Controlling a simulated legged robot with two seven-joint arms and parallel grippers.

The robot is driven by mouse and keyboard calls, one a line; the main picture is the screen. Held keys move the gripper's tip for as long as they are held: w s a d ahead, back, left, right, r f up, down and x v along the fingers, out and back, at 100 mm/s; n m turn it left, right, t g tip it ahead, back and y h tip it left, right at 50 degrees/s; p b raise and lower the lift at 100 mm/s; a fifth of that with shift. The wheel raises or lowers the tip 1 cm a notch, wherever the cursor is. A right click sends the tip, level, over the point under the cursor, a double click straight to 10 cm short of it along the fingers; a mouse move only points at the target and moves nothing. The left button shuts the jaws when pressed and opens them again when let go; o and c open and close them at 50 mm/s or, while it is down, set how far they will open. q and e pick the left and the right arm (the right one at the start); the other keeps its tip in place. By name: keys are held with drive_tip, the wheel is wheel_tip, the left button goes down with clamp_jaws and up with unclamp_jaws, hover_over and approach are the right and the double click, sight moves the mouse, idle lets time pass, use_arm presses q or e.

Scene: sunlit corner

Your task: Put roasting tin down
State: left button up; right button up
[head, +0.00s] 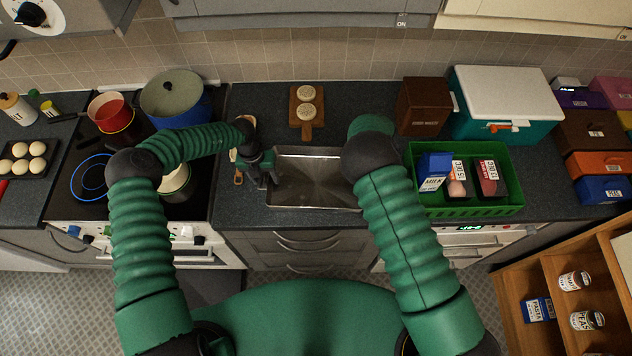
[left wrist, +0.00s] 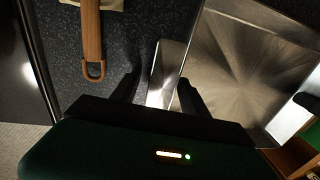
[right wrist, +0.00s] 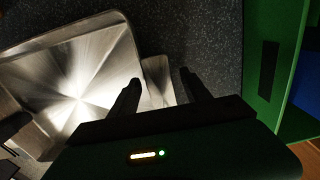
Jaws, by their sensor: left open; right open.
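The roasting tin (head: 305,185) is a shiny rectangular metal pan, level on or just above the dark worktop between my two arms. My left gripper (head: 270,180) is at its left end. In the left wrist view, the open fingers (left wrist: 158,92) stand on either side of the tin's left handle (left wrist: 167,75). In the right wrist view, my right gripper (right wrist: 160,88) is open, its fingers on either side of the tin's right handle (right wrist: 157,80). In the head view my right arm hides that gripper and the tin's right end.
A green crate (head: 465,211) with cartons stands close on the right. The hob (head: 88,200) with pots is on the left. A wooden board (head: 306,131) with two round items lies behind the tin. A wooden-handled utensil (left wrist: 92,40) lies left of the left gripper.

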use_arm(q)
drive_tip(key=r, duration=0.3)
drive_tip(key=a+r, duration=0.1)
drive_tip(key=r, duration=0.7)
drive_tip(key=shift+w+a+r, duration=0.1)
drive_tip(key=shift+a+r, duration=0.1)
use_arm(e)
drive_tip(key=shift+s+r, duration=0.1)
use_arm(q)
drive_tip(key=shift+r, duration=0.1)
use_arm(e)
drive_tip(key=shift+r, duration=0.25)
wheel_tip(320, 180, up, 11)
drive_tip(key=shift+r, duration=0.15)
drive_tip(key=shift+a, duration=0.1)
